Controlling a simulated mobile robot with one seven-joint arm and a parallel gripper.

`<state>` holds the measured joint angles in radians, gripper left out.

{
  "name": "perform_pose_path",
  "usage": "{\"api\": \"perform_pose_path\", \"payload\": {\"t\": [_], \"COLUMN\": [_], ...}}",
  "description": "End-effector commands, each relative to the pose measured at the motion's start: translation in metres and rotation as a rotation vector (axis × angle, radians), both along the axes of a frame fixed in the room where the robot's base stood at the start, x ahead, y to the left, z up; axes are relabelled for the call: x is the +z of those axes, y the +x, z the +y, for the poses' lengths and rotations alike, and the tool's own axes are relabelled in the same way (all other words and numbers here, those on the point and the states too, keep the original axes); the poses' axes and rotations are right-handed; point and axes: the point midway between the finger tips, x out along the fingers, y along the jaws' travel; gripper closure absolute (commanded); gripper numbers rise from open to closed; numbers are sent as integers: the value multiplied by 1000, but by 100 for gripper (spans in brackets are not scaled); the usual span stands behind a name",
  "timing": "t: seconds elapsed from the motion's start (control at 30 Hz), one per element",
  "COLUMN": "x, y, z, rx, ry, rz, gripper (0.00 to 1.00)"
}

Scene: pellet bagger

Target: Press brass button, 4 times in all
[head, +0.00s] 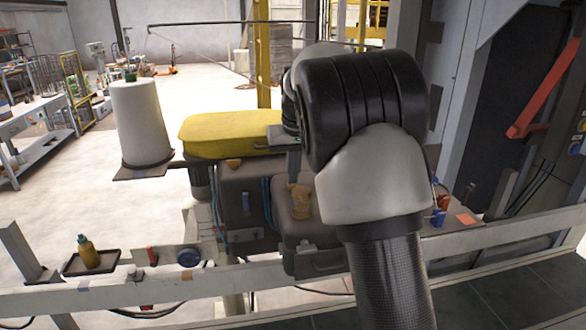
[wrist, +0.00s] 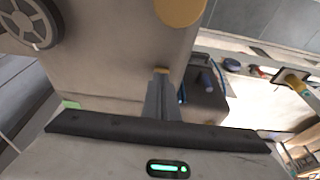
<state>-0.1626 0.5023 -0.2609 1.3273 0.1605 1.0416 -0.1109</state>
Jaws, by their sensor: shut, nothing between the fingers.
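A brass-coloured round button (head: 300,201) stands out from the front of the grey-brown machine housing, just below my gripper (head: 294,165) in the head view. In the wrist view a large brass disc (wrist: 180,9), which looks like the same button, is cut off by the top edge. My gripper (wrist: 161,72) is shut and empty there, pointing toward the housing. A small brass-toned patch shows right at its tips; I cannot tell whether it belongs to the fingers or to the housing. The tips appear beside the disc, and contact is unclear.
A yellow cover (head: 225,134) lies on top of the machine, with a white roll (head: 140,125) to its left. A pale rail (head: 130,298) crosses in front, near a tray with a bottle (head: 88,252). A dark round wheel (wrist: 30,22) shows in the wrist view.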

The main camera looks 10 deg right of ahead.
Motion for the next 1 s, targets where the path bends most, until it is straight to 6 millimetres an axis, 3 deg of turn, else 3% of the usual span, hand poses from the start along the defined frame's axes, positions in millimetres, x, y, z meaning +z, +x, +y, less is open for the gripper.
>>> {"api": "perform_pose_path", "payload": {"t": [0.2,0.4,0.7,0.87,1.0], "x": [-1,-21,-24,-13,15], "y": [0,-1,-2,-5,-12], "z": [0,-1,0,0,0], "rx": [0,-1,0,0,0], "ry": [0,0,0,0,0], "rz": [0,3,12,12,5], "gripper": [100,100,100,100,100]}}
